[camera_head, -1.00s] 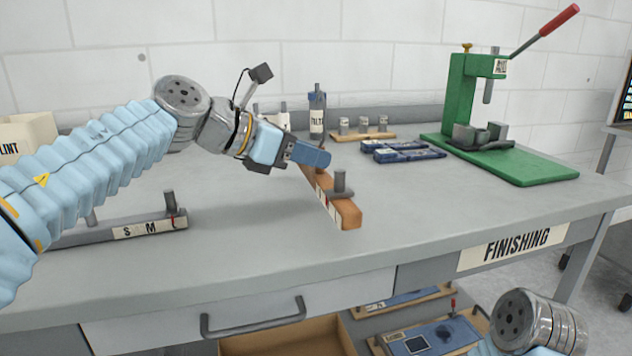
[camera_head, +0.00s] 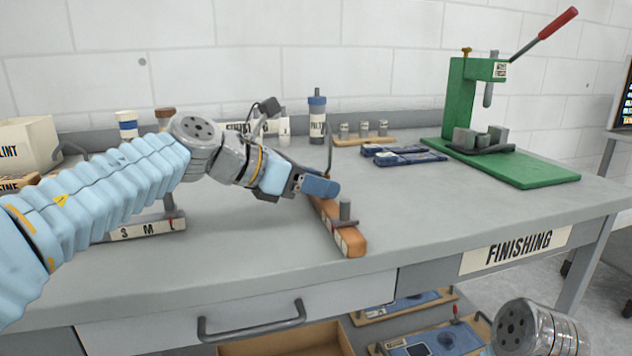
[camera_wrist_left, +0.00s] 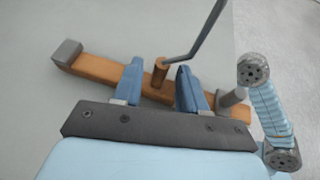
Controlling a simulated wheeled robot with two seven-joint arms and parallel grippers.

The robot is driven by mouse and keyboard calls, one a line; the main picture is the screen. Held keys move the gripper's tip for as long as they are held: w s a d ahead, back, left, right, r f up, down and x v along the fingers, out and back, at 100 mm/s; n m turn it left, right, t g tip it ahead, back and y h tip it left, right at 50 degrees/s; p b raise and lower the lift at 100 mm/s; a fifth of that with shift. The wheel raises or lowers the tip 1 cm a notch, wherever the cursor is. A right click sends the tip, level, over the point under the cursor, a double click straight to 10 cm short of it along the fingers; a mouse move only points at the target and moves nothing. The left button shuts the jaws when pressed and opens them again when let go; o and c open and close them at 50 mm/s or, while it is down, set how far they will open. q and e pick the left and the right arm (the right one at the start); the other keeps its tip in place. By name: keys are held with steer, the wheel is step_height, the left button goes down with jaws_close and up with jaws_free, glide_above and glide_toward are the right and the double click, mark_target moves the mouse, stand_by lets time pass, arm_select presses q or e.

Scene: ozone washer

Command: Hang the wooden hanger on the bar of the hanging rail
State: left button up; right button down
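The wooden hanger (camera_head: 350,240) appears as a brown bar with pale marks and a grey upright piece near its near end. In the left wrist view the bar (camera_wrist_left: 95,70) has a grey block at its left end. A round wooden neck with a thin grey metal hook (camera_wrist_left: 205,35) rises from it. My left gripper (camera_wrist_left: 160,75) has its blue fingers on either side of the neck, with gaps visible. It also shows in the head view (camera_head: 320,187). A grey labelled base (camera_head: 148,230) with a post, perhaps the hanging rail, is partly hidden by my left arm.
A green press (camera_head: 460,110) stands at the back right. Blue packets (camera_head: 405,157), a bottle (camera_head: 317,115) and a wooden rack (camera_head: 365,139) are behind the gripper. The grey table (camera_head: 440,205) is clear right of the hanger. An open drawer (camera_head: 290,340) lies below.

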arm_select(q)
steer(key=shift+r, duration=0.15)
steer(key=v, duration=1.2)
steer(key=shift+p, duration=0.3)
